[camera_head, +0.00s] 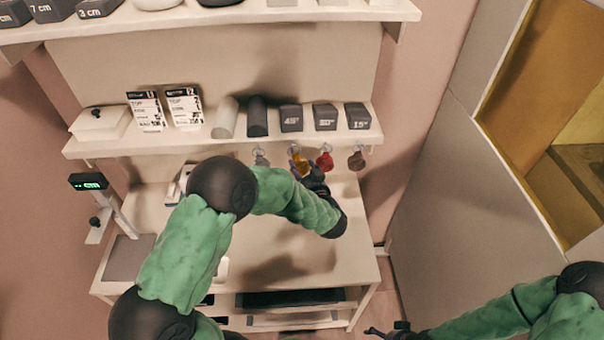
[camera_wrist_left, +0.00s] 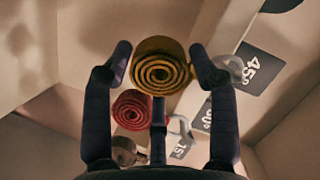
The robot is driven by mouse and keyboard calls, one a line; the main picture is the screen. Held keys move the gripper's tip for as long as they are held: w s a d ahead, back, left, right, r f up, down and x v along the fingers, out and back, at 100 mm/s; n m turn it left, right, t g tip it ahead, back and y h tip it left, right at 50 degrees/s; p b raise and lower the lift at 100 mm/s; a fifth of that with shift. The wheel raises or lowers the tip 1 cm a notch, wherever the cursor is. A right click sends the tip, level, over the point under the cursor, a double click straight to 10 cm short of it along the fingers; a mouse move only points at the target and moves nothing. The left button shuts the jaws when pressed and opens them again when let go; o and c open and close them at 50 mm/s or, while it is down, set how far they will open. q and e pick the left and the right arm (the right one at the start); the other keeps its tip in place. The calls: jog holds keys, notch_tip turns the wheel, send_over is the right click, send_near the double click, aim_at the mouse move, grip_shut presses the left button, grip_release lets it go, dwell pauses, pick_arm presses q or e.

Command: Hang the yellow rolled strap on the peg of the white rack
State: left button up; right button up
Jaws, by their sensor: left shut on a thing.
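I cannot tell whether the strap's loop is around the peg. My right gripper (camera_head: 386,331) is low at the bottom edge of the head view, far from the rack; its fingers are too small to judge.
Angle blocks (camera_head: 325,117) and cylinders stand on the shelf above. The table (camera_head: 330,264) below has clear room; a cabinet (camera_head: 470,170) stands right.

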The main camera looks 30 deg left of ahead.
pick_arm(q)
jog(key=shift+w+a+f+b, duration=0.15)
jog(key=shift+w+f+b, duration=0.2)
jog(key=shift+b, duration=0.5)
jog(key=shift+f+b, duration=0.1)
jog(key=shift+b, duration=0.55)
jog(key=o, duration=1.2)
jog(key=v, duration=1.2)
jog(key=shift+a, duration=0.1)
jog(key=shift+f, duration=0.1)
